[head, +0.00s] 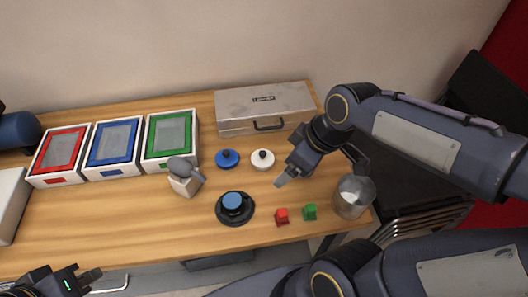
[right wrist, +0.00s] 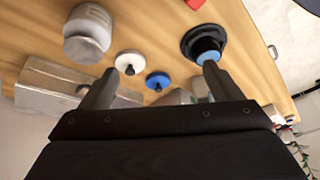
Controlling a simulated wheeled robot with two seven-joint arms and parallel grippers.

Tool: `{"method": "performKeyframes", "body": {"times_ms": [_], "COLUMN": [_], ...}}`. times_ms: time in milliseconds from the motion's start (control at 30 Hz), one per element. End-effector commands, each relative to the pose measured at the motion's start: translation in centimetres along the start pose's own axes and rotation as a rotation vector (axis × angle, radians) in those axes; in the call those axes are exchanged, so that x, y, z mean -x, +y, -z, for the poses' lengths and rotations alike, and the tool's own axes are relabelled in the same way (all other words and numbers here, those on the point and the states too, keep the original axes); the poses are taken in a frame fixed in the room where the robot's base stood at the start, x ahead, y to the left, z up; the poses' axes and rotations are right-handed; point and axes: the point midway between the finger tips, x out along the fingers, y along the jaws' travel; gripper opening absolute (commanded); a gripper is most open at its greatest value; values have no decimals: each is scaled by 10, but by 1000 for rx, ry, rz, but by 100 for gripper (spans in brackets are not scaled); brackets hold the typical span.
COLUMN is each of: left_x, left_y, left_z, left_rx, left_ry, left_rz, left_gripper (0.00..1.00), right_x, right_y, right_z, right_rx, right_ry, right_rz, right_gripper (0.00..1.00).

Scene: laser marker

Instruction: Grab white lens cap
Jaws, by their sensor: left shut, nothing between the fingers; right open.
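The white lens cap (head: 263,159) is a flat white disc with a dark knob, lying on the wooden table just right of the blue lens cap (head: 227,158). In the right wrist view the white cap (right wrist: 130,63) shows between the finger lines, nearer the left finger, with the blue cap (right wrist: 158,80) beside it. My right gripper (head: 320,171) is open and empty above the table, to the right of the white cap and apart from it. My left gripper (head: 82,281) is shut and empty at the bottom left, by the table's front edge.
A silver case (head: 264,108) stands behind the caps. A black round base with a blue top (head: 233,205), a red block (head: 282,216), a green block (head: 310,211) and a metal canister (head: 353,197) stand nearer. Framed red, blue and green boxes (head: 115,147) are at left.

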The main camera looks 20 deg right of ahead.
Motion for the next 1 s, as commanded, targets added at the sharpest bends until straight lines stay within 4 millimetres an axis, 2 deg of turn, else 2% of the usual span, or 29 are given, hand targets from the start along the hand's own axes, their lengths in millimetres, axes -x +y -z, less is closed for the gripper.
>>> {"method": "performKeyframes", "body": {"times_ms": [167, 267, 400, 600, 733, 1000], "left_x": [12, 20, 32, 40, 41, 43], "left_y": [6, 9, 14, 18, 19, 20], "left_z": [6, 10, 16, 20, 21, 22], "left_rx": [0, 0, 0, 0, 0, 0], "left_ry": [0, 0, 0, 0, 0, 0], "left_rz": [0, 0, 0, 0, 0, 0], "left_gripper": [0, 0, 0, 0, 0, 0], "right_x": [-6, -17, -43, -76, -88, -114], "right_y": [18, 32, 50, 64, 67, 68], "right_z": [26, 45, 74, 95, 99, 88], "right_rx": [264, 483, 836, 1177, 1264, 1276], "right_ry": [-87, -155, -258, -348, -369, -372], "right_rz": [17, 39, 94, 170, 193, 198], "right_gripper": [85, 85, 85, 85, 85, 85]}}
